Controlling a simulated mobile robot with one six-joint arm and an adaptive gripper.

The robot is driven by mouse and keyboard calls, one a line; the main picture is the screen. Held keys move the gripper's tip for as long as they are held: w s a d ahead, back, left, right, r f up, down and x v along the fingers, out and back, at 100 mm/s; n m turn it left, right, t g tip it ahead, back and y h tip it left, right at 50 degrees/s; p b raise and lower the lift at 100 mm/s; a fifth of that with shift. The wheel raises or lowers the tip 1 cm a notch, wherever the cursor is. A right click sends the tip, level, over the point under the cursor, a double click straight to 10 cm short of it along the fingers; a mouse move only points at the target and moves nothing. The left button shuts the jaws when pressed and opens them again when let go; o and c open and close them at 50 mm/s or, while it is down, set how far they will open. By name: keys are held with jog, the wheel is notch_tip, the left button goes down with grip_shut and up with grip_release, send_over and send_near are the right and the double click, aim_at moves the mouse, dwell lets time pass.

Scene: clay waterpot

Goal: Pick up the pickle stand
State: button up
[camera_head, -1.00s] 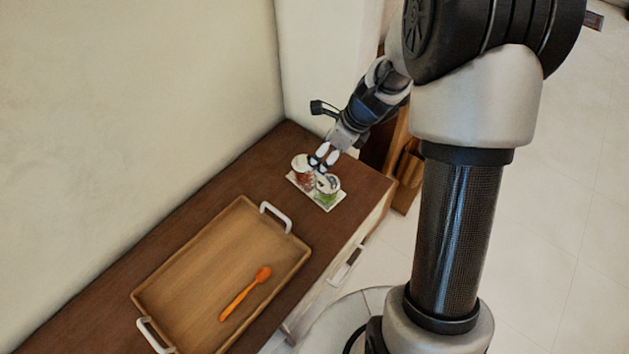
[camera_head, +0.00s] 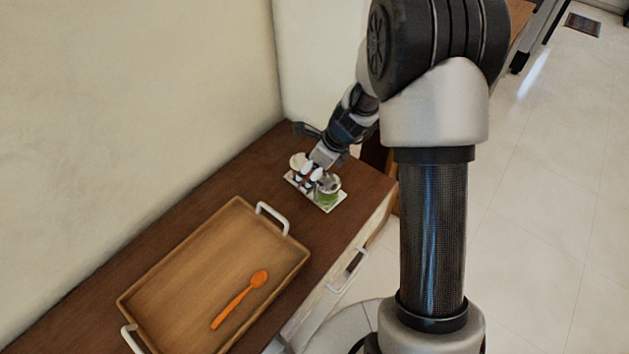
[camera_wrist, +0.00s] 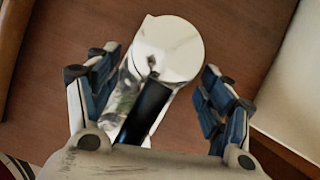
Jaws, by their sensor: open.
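The pickle stand (camera_head: 327,207) is a small white tray with jars on it, near the far right end of the brown cabinet top. A jar with green on it (camera_head: 328,195) stands at its right side. A pale round lid (camera_head: 298,160) shows at its left side, partly hidden by my gripper. My gripper (camera_head: 310,177) is open and low over the middle of the stand. In the wrist view, a shiny silver piece with a round top (camera_wrist: 172,48) and a dark strip lies between my spread fingers (camera_wrist: 160,80). A gap shows on its right; contact on the left is unclear.
A wooden tray (camera_head: 140,293) with white handles (camera_head: 272,218) lies left of the stand, with an orange spoon (camera_head: 240,300) in it. The wall stands behind the cabinet. The cabinet's front edge is close to the stand.

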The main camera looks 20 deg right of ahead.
jog(key=shift+c, duration=0.4)
jog(key=c, duration=1.6)
jog(key=shift+o, duration=0.2)
